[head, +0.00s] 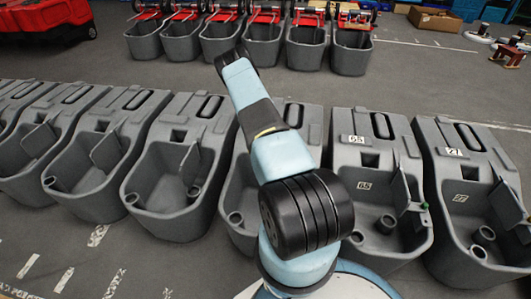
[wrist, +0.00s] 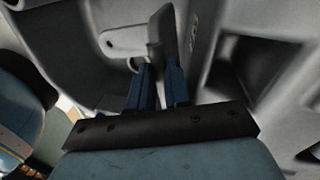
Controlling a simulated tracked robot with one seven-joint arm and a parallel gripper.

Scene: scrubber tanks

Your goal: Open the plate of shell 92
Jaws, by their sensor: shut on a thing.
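In the wrist view my gripper (wrist: 160,75) has its two blue fingers close together on a grey upright plate (wrist: 168,35). The plate stands edge-on inside a grey shell (wrist: 88,35). Faint marks beside it on the shell wall are too blurred to read. In the head view my blue and black arm covers much of one grey shell (head: 310,130), left of the shell marked 65. My fingers and the plate they hold cannot be made out there. No number 92 is legible in either view.
A shell marked 65 (head: 345,190) and one marked 27 (head: 440,190) stand on the right, their plates upright. Several unmarked-looking shells, such as one just left of my arm (head: 165,190), continue left. Another row with red tops stands behind (head: 265,55). Grey floor (head: 110,60) lies between the rows.

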